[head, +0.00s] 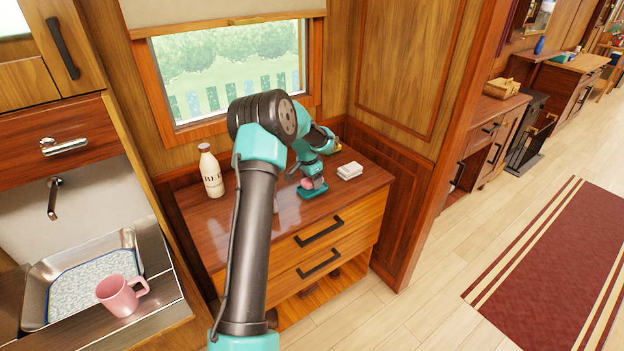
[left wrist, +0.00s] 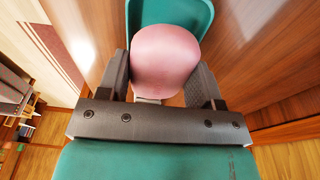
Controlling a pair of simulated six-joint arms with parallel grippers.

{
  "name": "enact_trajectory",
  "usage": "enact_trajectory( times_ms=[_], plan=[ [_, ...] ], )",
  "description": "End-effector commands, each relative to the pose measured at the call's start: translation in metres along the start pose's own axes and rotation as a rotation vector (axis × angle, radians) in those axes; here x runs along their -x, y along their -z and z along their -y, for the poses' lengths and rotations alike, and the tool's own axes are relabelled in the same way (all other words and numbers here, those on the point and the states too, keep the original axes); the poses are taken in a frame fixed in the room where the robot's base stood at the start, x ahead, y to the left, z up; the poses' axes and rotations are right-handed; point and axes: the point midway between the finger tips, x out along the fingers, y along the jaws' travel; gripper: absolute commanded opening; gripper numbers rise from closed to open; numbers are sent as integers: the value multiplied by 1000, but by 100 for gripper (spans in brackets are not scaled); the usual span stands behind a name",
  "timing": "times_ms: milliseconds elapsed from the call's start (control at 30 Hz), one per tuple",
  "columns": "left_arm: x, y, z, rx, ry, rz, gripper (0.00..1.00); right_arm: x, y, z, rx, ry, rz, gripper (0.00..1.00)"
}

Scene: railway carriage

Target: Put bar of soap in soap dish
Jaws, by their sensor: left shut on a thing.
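The bar of soap (left wrist: 166,62) is pink and rounded, and sits between the two fingers of my left gripper (left wrist: 158,85) in the left wrist view. My left gripper is shut on it. In the head view the soap (head: 318,184) shows as a small pink patch under my left gripper (head: 311,181). The soap dish (head: 313,194) is teal green and lies on the wooden cabinet top, directly below the gripper. Its rounded end (left wrist: 195,14) shows beyond the soap in the left wrist view. I cannot tell whether the soap touches the dish. My right gripper is not in view.
A white block-like stack (head: 349,171) lies just right of the dish on the cabinet top (head: 240,225). A labelled bottle (head: 211,172) stands at the left. A pink mug (head: 120,296) is by the metal sink (head: 42,275). The cabinet's front edge is clear.

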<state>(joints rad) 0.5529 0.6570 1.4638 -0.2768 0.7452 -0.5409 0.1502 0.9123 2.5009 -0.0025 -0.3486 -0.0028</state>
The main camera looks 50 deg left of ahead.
Motion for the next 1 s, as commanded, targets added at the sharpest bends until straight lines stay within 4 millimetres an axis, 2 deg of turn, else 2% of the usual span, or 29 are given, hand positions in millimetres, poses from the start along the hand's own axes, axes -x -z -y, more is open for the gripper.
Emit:
enact_trajectory(
  times_ms=[1000],
  plan=[
    [-10, -1, 0, 0, 0, 0, 34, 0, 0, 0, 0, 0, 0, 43]
  ],
)
